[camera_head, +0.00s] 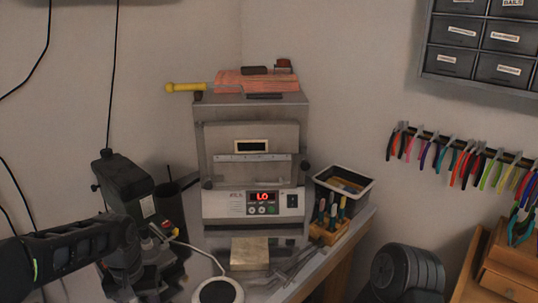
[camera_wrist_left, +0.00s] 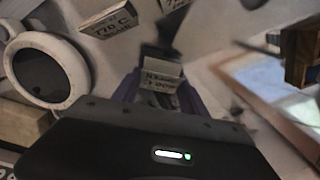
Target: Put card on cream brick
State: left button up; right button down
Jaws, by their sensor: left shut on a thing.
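My left gripper (camera_wrist_left: 160,92) is shut on a small pale card (camera_wrist_left: 162,76) with dark printed text, seen between its fingers in the left wrist view. In the head view my left arm comes in at the lower left; the fingers and the card cannot be made out there. The cream brick (camera_head: 249,254) lies on the bench in front of the kiln, to the right of my left arm. Its top looks bare. A tan block (camera_wrist_left: 22,134) at the left edge of the wrist view may be this brick. My right gripper is not in view.
The kiln (camera_head: 251,205) shows a lit red display behind the brick. A white round device (camera_head: 218,291) stands in front of it; tools (camera_head: 290,270) lie to its right. Another printed card (camera_wrist_left: 108,20) shows in the wrist view.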

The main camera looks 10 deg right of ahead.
pick_arm(q)
notch_tip(320, 180, up, 7)
jog(key=p, duration=0.2)
jog(key=shift+f+p, duration=0.15)
jog(key=shift+p, duration=0.25)
notch_tip(320, 180, down, 7)
jog(key=b, duration=0.3)
jog(key=shift+r, duration=0.2)
